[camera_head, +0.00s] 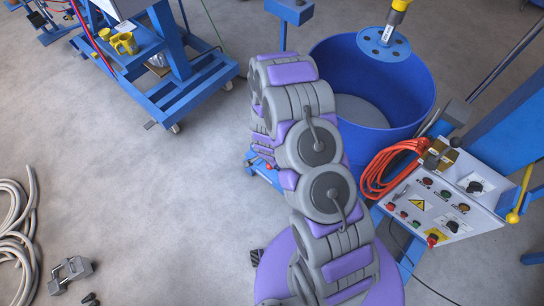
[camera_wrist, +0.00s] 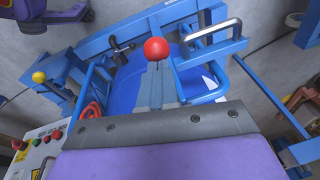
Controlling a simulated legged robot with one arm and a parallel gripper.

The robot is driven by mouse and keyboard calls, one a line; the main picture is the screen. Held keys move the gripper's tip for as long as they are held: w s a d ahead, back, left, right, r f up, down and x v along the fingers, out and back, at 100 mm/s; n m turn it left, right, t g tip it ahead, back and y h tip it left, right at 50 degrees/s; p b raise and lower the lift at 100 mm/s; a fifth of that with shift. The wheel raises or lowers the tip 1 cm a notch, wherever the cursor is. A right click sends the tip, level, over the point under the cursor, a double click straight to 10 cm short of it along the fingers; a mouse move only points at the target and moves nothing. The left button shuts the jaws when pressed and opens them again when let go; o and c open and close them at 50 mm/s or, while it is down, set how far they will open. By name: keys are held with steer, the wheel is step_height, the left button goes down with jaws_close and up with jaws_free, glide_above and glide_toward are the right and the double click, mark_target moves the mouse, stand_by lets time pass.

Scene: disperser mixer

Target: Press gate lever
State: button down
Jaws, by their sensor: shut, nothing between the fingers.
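A red ball knob (camera_wrist: 156,48) shows in the wrist view, above the middle of the picture. It looks like the end of the gate lever, whose lower part I cannot make out clearly against the grey and blue metal behind it. My gripper (camera_wrist: 160,128) fills the bottom of the wrist view as a grey, bolted edge with a purple face. It is shut and empty. The knob appears beyond its edge; I cannot tell whether they touch. In the head view my purple and grey arm reaches away toward the mixer, and its end is hidden.
The control panel (camera_head: 440,208) and coiled orange cable (camera_head: 378,172) are right of my arm. A blue wheeled frame (camera_head: 190,85) stands upper left. Floor at left centre is clear.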

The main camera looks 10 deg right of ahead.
steer(key=f, duration=0.1)
steer(key=f+t+h, duration=0.1)
steer(key=f+h, duration=0.1)
steer(key=shift+s+a, duration=0.15)
steer(key=shift+s, duration=0.1)
steer(key=shift+w+f+t+h, duration=0.15)
steer(key=shift+f+t+h, duration=0.15)
steer(key=shift+f+t, duration=0.15)
steer(key=shift+f, duration=0.55)
steer(key=shift+s+f, duration=0.15)
steer(key=shift+s, duration=0.1)
